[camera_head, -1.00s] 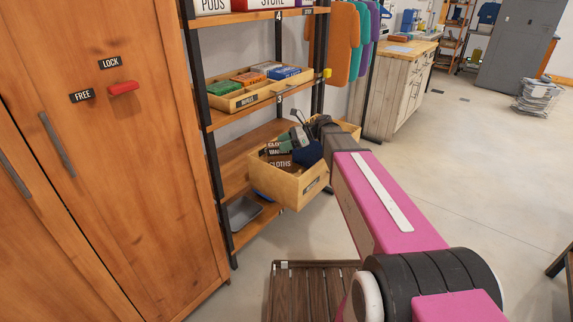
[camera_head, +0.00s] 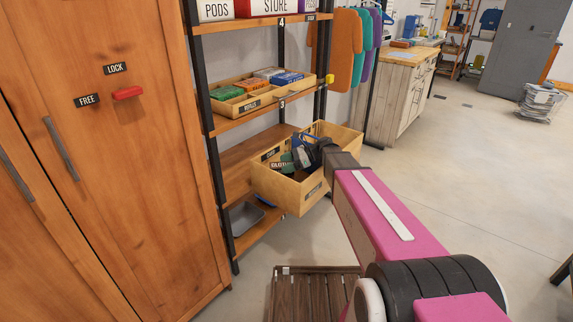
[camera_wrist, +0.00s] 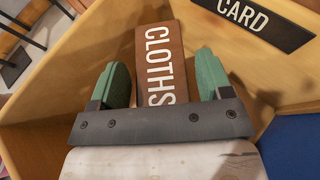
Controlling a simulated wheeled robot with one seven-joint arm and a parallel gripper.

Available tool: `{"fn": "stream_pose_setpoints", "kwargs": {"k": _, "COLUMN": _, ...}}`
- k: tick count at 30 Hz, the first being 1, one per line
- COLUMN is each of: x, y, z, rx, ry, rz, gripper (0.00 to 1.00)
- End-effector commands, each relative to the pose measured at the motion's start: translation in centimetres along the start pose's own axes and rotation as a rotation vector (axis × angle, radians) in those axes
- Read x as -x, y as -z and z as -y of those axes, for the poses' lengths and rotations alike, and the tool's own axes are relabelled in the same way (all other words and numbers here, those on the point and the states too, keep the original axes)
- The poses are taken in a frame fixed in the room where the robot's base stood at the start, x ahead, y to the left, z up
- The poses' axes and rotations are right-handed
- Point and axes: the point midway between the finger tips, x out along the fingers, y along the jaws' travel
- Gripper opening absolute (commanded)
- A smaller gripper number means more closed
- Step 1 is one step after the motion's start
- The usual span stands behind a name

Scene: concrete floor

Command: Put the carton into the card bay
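A brown carton lettered CLOTHS (camera_wrist: 164,65) lies between the two green fingertips of my gripper (camera_wrist: 162,80) in the wrist view. Narrow gaps show on both sides of it, so the fingers look open around it. The black CARD label (camera_wrist: 252,15) is on the wooden wall at the upper right of that view. In the head view, my gripper (camera_head: 290,161) reaches down into the wooden crate (camera_head: 270,187) that holds the bays. The carton's underside is hidden, so I cannot tell how it rests.
The crate sits out at the front of a low shelf. A wooden tray of coloured boxes (camera_head: 236,102) stands on the shelf above. A grey tray (camera_head: 243,217) is below. A wooden cabinet (camera_head: 130,170) stands at left. The floor at right is mostly clear.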

Motion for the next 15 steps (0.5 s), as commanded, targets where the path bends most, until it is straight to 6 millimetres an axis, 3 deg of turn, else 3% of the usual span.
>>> {"fn": "stream_pose_setpoints", "kwargs": {"k": 10, "x": 0.0, "y": -0.1, "z": 0.0, "rx": 0.0, "ry": 0.0, "rz": 0.0, "gripper": 0.78}}
{"fn": "stream_pose_setpoints", "kwargs": {"k": 15, "x": 1.2, "y": -0.1, "z": 0.0, "rx": 0.0, "ry": 0.001, "rz": 0.0, "gripper": 0.78}}
